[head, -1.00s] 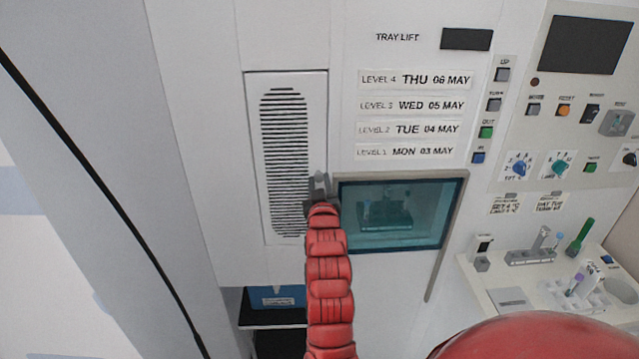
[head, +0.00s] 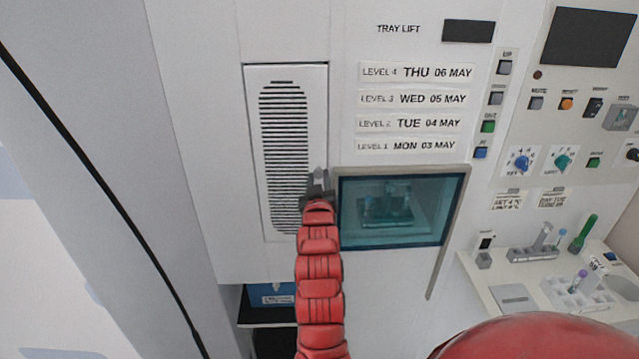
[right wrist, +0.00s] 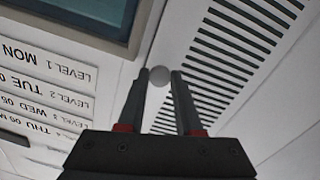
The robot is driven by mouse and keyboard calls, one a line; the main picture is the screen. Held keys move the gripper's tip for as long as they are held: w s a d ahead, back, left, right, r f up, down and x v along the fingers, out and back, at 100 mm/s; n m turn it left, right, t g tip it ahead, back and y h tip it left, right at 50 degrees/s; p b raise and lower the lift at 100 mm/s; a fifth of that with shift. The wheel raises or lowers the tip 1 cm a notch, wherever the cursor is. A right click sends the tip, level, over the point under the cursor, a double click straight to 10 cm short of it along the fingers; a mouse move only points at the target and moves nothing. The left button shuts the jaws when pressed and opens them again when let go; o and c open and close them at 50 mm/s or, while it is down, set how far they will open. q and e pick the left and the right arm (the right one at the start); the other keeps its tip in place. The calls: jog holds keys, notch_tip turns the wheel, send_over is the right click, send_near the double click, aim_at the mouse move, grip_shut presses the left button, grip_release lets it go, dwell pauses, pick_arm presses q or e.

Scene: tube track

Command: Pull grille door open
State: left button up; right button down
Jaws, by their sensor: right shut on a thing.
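The grille door (head: 284,140) is a tall white panel with dark horizontal slots, left of the tray lift labels. In the right wrist view its slots (right wrist: 232,52) run beside the fingers. My right gripper (head: 319,178) is at the door's right edge, low down. In the right wrist view the gripper (right wrist: 160,80) has its fingers closed around a round grey knob (right wrist: 159,76) on the door. The door looks shut or nearly so; I cannot tell whether there is a gap. My left gripper is not in view.
A teal window (head: 392,211) in a grey frame is just right of the gripper. A blue box (head: 270,295) sits in an opening below the door. A shelf with tubes and racks (head: 578,290) juts out at lower right. A black cable hangs at left.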

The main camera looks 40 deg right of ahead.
jog(key=s+a+m+g+h+b, duration=0.4)
jog(key=a+m+g+h+b, duration=0.3)
jog(key=b, duration=1.1)
jog(key=shift+a+m+g+b, duration=0.4)
jog(key=shift+a+m+g, duration=0.4)
jog(key=shift+a+g, duration=1.45)
jog(key=shift+a+t, duration=0.25)
jog(key=c, duration=0.6)
grip_release()
